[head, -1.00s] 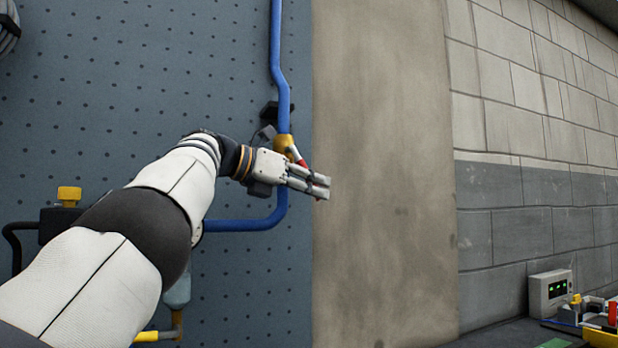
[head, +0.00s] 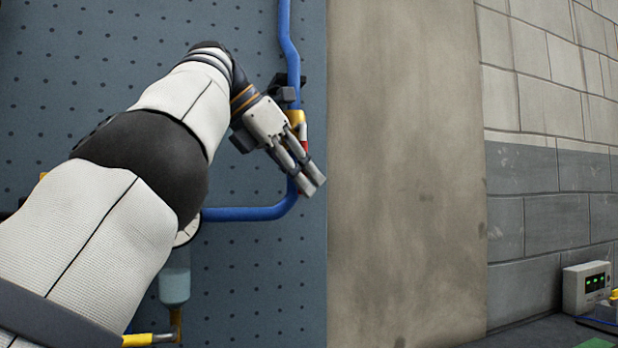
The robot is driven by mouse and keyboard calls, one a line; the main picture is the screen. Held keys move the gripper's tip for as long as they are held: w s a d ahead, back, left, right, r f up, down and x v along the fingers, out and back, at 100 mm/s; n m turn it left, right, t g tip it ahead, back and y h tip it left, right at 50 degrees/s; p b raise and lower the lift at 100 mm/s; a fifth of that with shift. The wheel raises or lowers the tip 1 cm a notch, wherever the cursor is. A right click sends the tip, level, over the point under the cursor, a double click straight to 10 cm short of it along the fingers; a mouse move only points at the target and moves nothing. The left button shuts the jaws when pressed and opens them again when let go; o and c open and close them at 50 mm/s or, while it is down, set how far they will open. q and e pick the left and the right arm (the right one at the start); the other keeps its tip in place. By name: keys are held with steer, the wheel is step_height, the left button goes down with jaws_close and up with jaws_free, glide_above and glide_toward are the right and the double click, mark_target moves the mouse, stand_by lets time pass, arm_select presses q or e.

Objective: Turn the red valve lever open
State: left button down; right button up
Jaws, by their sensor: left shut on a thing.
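The red valve lever (head: 304,143) shows in the head view as a small red and white strip beside my left gripper's fingers. It points roughly straight down from the brass valve body (head: 295,118) on the blue pipe (head: 290,48). My left gripper (head: 312,182) is shut on the lever, its fingers slanting down and to the right. The fingers hide much of the lever, including most of its lower end. My right gripper is not in view.
The valve is on a dark perforated panel (head: 255,260), near its right edge. A bare beige wall strip (head: 400,180) lies to the right. A small box with green lights (head: 588,287) stands at the lower right. My left arm covers much of the panel.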

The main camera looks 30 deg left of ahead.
arm_select(q)
steer(key=shift+r, duration=0.1)
stand_by(0.3)
steer(key=c, duration=1.6)
jaws_free()
steer(key=shift+s, duration=0.1)
steer(key=shift+a, duration=0.1)
steer(key=s+a+r, duration=0.1)
steer(key=s+a, duration=0.1)
steer(key=s, duration=0.2)
steer(key=s+a+r, duration=0.1)
steer(key=s+a, duration=0.2)
steer(key=s, duration=0.2)
steer(key=s+a+r, duration=0.1)
steer(key=s+a, duration=0.1)
steer(key=s, duration=0.2)
steer(key=shift+s+a+r, duration=0.2)
steer(key=shift+s, duration=0.05)
